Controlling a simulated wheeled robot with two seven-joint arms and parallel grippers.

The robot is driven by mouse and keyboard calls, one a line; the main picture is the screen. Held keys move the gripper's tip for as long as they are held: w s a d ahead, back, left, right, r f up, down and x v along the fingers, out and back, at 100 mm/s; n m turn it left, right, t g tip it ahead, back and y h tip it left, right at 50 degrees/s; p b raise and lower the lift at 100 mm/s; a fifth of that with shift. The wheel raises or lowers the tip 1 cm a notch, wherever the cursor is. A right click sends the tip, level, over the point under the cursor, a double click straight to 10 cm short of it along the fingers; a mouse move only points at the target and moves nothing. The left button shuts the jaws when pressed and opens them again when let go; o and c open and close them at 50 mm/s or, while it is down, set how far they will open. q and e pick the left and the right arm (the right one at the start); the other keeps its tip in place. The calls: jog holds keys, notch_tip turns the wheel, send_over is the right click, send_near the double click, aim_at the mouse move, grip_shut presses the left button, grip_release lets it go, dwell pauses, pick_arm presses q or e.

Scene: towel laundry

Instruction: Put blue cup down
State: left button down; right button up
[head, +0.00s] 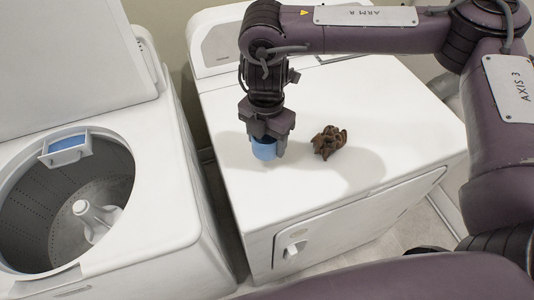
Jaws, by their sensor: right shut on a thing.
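My right gripper (265,142) points down over the left part of the white dryer top (390,115). It is shut on a small blue cup (264,152), which sits at or just above the dryer surface; I cannot tell whether it touches. The gripper hides the upper part of the cup. My left gripper is not in view.
An open top-loading washer (165,220) with a blue and white dispenser (66,147) stands at the left. A narrow gap separates the machines. The dryer top's front is clear.

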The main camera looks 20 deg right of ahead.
aim_at(266, 165)
jog(key=shift+a+f, duration=0.1)
jog(key=shift+f, duration=0.75)
notch_tip(266, 165, down, 4)
jog(key=shift+f+p, duration=0.1)
jog(key=shift+p, duration=0.4)
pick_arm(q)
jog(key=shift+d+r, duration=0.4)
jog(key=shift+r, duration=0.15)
pick_arm(e)
jog(key=shift+f, duration=0.1)
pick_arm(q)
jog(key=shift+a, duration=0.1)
pick_arm(e)
jog(key=shift+f, duration=0.2)
jog(key=o, duration=0.9)
jog(key=shift+o, duration=0.2)
jog(key=shift+r, duration=0.1)
